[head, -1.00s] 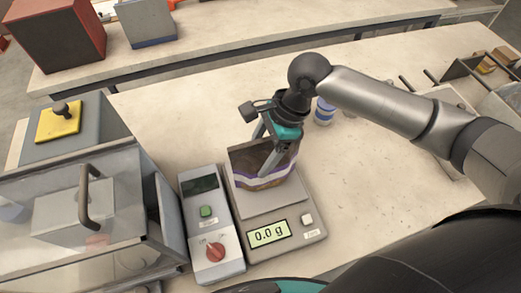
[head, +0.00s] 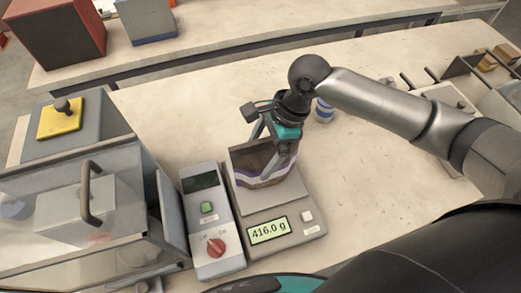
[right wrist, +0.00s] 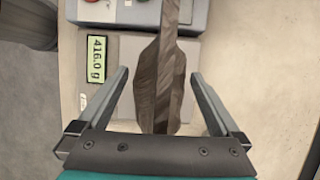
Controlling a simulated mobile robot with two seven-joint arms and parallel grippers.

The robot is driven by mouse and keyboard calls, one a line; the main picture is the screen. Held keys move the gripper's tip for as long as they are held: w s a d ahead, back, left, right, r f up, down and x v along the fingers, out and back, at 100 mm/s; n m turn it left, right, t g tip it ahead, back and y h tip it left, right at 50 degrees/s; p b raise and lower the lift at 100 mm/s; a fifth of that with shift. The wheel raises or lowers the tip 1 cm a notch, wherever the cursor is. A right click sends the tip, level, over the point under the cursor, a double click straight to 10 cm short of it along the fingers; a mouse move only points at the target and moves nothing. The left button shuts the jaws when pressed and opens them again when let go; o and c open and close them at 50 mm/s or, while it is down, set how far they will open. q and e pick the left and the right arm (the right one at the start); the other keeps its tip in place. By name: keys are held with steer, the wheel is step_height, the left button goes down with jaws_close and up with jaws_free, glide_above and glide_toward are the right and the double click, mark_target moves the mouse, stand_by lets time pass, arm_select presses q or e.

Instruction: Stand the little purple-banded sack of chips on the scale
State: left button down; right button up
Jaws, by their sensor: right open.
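The sack of chips (head: 262,165), brown with a purple and white band, stands upright on the plate of the scale (head: 282,206). The scale's display reads 416.0 g. My right gripper (head: 268,150) is around the top of the sack with its jaws open. In the right wrist view the sack (right wrist: 165,85) shows from above between the two spread fingers (right wrist: 160,95), with a gap on each side. The scale's display (right wrist: 97,60) shows there too. My left gripper is not in view.
A grey control box (head: 212,222) with a green button and red knob stands just left of the scale. A clear-sided machine with a handle (head: 90,195) is further left. A blue-and-white container (head: 324,110) stands behind the gripper. Table to the right of the scale is clear.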

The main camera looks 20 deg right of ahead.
steer(key=p+v, duration=0.2)
steer(key=v, duration=1.3)
